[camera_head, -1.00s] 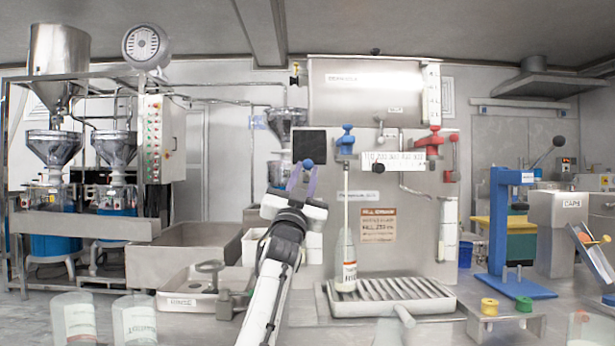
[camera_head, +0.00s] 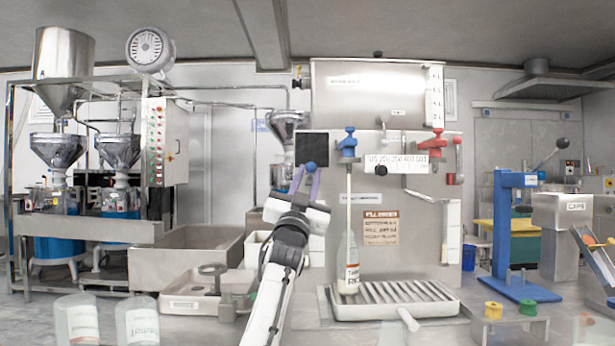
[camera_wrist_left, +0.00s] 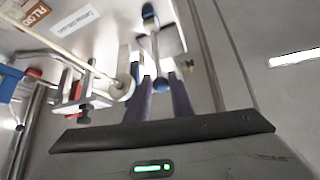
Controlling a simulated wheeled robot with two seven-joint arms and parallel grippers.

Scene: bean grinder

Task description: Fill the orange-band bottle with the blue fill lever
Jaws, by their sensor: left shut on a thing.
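The bottle (camera_head: 351,262) stands upright on the drip grate under the filler, with a long white tube running down into its neck. Its label has red-orange and dark lettering, too small to read fully. The blue fill valve (camera_head: 348,141) is above it on the steel panel. The lever's blue ball knob (camera_head: 310,166) is left of the valve, and it also shows in the left wrist view (camera_wrist_left: 163,84). My left gripper (camera_head: 305,181) is shut on this knob, with its purple fingers on either side. My right gripper is not in view.
A red valve (camera_head: 433,143) with its own lever is right of the blue one. The drip tray (camera_head: 395,309) lies below. A rinse basin (camera_head: 188,302) is left of my arm. Two clear labelled bottles (camera_head: 137,318) stand front left. A blue press (camera_head: 508,230) stands right.

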